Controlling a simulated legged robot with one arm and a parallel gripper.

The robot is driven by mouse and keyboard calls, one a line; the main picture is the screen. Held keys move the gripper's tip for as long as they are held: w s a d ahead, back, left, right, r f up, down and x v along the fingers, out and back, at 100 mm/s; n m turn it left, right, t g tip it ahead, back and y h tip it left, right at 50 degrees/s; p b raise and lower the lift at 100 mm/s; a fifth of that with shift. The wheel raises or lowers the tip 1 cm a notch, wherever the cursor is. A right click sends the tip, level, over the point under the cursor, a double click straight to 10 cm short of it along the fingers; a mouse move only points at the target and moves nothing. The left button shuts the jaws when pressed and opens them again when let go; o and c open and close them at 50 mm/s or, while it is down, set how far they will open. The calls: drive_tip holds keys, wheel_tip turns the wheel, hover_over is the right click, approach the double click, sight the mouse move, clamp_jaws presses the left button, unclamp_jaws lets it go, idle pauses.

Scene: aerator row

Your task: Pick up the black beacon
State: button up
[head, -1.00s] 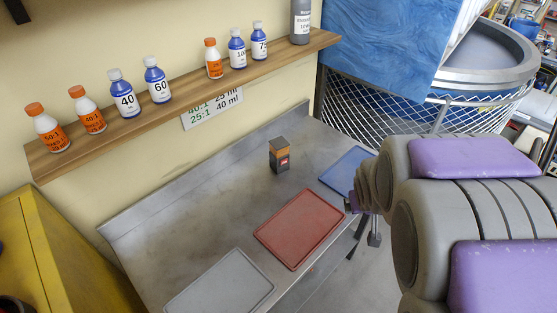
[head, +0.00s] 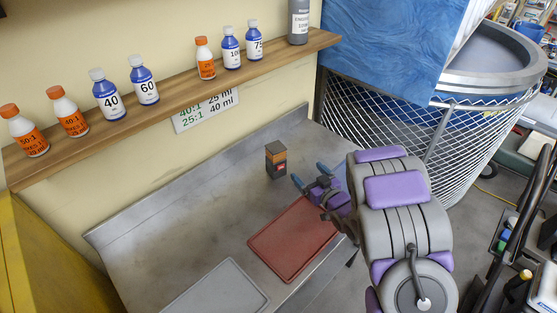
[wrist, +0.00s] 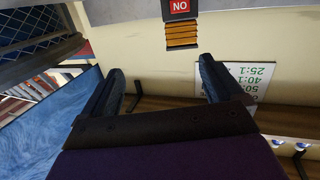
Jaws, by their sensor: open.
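The black beacon (head: 276,160) stands upright on the metal bench, a dark block with an orange band near its top and a small red label. In the wrist view the beacon (wrist: 180,22) is at the top edge, partly cut off, with its label and orange bands showing. My gripper (head: 310,175) is open and empty, just right of the beacon in the head view and apart from it. In the wrist view my gripper (wrist: 160,68) has its two fingers spread wide, and the beacon lies beyond their tips.
A red tray (head: 292,240) and a grey tray (head: 216,292) lie on the metal bench (head: 150,225). A wooden shelf (head: 180,102) with several bottles runs along the wall above. A mesh-sided tank (head: 400,130) stands right of the bench. The bench left of the beacon is clear.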

sight(280, 155)
drive_tip(key=shift+t+y, duration=0.3)
drive_tip(key=shift+y, duration=0.4)
drive_tip(key=x, duration=0.4)
drive_tip(key=a+b+x, duration=0.1)
drive_tip(key=x, duration=0.3)
drive_tip(key=s+a+b+x, duration=0.1)
drive_tip(key=x, duration=0.3)
drive_tip(key=shift+f, duration=0.25)
drive_tip(key=shift+w+a+b, duration=0.35)
drive_tip(key=shift+w+a, duration=0.05)
drive_tip(key=shift+a, duration=0.25)
drive_tip(key=b+x, duration=0.1)
drive_tip(key=x, duration=0.3)
drive_tip(key=shift+w+a+f+b, duration=0.1)
drive_tip(key=shift+w+f+b, duration=0.05)
drive_tip(key=shift+b, duration=0.15)
drive_tip(key=shift+a, duration=0.15)
drive_tip(key=shift+c, duration=0.2)
drive_tip(key=c, duration=1.4)
drive_tip(key=shift+c, duration=0.2)
